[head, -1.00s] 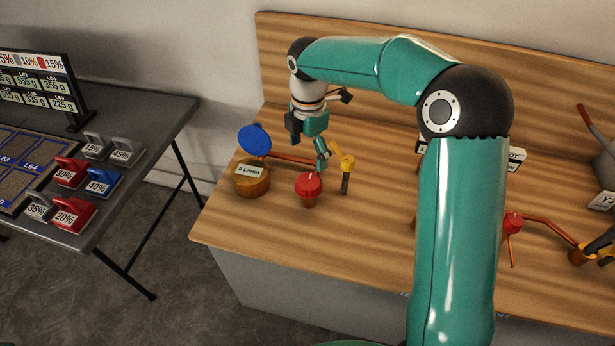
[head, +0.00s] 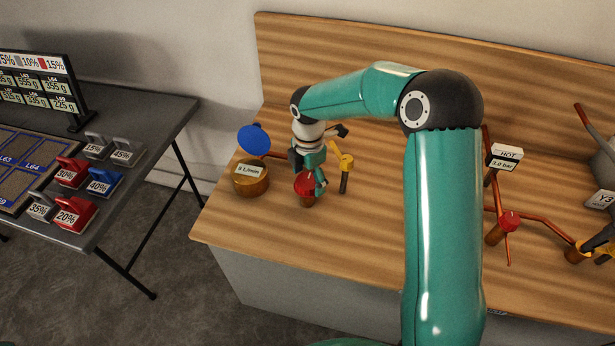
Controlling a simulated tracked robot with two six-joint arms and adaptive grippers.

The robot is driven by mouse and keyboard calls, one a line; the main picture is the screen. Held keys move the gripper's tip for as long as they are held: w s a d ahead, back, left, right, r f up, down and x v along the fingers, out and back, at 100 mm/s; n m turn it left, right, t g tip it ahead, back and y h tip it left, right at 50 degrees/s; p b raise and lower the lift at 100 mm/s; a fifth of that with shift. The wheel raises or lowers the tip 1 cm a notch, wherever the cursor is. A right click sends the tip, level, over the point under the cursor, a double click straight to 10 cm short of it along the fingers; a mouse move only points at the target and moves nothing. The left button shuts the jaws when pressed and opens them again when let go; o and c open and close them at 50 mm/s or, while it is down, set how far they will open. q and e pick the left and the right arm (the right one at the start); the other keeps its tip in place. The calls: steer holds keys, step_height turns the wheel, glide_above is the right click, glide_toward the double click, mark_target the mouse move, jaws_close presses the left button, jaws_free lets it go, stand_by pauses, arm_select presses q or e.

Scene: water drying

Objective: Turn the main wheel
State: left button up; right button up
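A round red wheel (head: 304,184) sits on a short copper stub on the wooden bench. A larger blue wheel (head: 254,140) stands tilted behind and to its left. I cannot tell by look alone which is the main wheel. My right gripper (head: 312,178) points down at the red wheel, with a green finger along its right side. The gripper partly hides the wheel's top, and I cannot tell whether it touches it or how far the fingers are apart. My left gripper is not in view.
A brass gauge (head: 251,181) stands left of the red wheel, and a yellow-handled valve (head: 343,162) close on its right. Another red wheel (head: 509,221) and copper pipes lie right of my arm, near a HOT sign (head: 507,153). A dark table (head: 165,112) with weights is at left.

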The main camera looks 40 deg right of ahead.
steer(key=c, duration=0.8)
steer(key=shift+m, duration=0.4)
